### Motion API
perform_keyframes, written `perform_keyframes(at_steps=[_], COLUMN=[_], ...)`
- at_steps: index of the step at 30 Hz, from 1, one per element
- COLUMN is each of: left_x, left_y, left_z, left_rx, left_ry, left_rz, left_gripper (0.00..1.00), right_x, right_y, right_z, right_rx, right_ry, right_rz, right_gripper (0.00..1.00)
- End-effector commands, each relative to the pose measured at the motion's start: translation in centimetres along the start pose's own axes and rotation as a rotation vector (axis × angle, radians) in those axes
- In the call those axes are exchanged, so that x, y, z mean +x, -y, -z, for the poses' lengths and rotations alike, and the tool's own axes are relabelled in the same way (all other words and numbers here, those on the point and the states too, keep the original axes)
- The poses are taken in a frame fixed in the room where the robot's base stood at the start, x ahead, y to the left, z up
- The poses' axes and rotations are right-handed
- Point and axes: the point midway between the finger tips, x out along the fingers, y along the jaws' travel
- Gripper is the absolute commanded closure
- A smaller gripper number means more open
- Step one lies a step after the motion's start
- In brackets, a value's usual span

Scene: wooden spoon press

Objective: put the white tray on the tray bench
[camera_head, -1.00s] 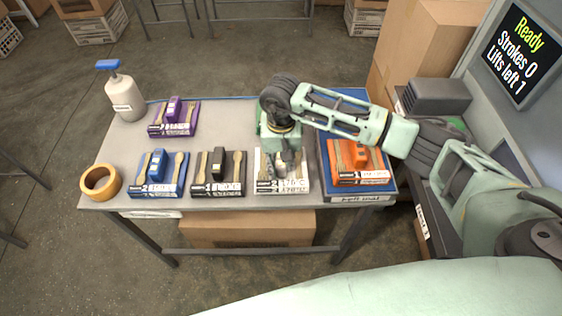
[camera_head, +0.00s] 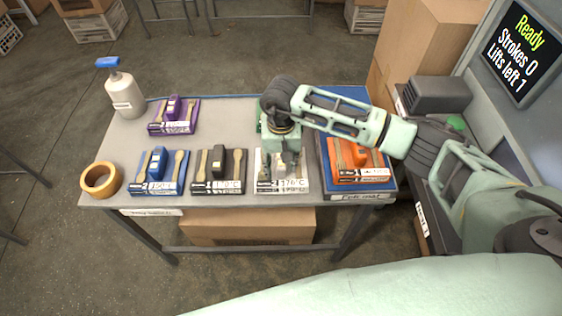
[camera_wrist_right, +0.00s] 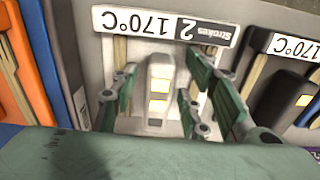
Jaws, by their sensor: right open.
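The white tray (camera_head: 299,184) lies near the front edge of the grey table, labelled 170°C, with wooden pieces and a pale block on it. My right gripper (camera_head: 279,165) points down over it, hiding much of its back part. In the right wrist view the white tray (camera_wrist_right: 140,47) is below the open fingers (camera_wrist_right: 160,95), and its pale block (camera_wrist_right: 158,85) stands between them, with no clear contact visible. A label there reads "Strokes 2, 170°C". My left gripper is not in view. I cannot pick out a tray bench with certainty.
The black tray (camera_head: 220,187) is close on the left and the orange tray (camera_head: 360,173) sits on a blue mat (camera_head: 326,184) on the right.

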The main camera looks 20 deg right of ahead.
Motion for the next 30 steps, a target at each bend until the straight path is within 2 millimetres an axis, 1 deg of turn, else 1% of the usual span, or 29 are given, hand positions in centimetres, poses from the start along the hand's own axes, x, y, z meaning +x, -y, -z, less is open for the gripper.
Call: perform_keyframes(at_steps=[2, 3, 5, 12, 15, 18, 21, 24, 30], left_x=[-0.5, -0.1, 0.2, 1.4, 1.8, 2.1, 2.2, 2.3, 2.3], left_y=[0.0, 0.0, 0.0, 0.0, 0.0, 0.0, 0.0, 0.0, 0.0], left_z=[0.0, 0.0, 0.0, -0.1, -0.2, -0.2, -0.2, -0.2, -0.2], left_rx=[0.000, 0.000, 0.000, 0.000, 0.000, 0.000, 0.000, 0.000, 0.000], left_ry=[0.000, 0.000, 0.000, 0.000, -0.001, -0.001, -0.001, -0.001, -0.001], left_rz=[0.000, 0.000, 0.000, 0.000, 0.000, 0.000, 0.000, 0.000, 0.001], left_gripper=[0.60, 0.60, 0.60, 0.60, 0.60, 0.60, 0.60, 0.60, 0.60], right_x=[-0.5, -0.8, -1.7, -6.9, -8.9, -10.5, -11.5, -12.1, -12.2], right_y=[0.0, 0.0, 0.1, 0.1, 0.0, 0.0, 0.0, 0.0, 0.0], right_z=[0.0, 0.1, 0.2, 0.2, 0.1, 0.1, 0.1, 0.0, 0.0], right_rx=[0.000, 0.000, -0.001, -0.001, -0.001, 0.000, 0.000, 0.000, 0.000], right_ry=[0.000, -0.003, -0.004, -0.007, -0.005, -0.003, -0.001, -0.001, 0.000], right_rz=[0.000, 0.001, 0.002, 0.002, 0.002, 0.001, 0.000, 0.000, -0.001], right_gripper=[0.58, 0.58, 0.58, 0.58, 0.58, 0.58, 0.58, 0.58, 0.58])
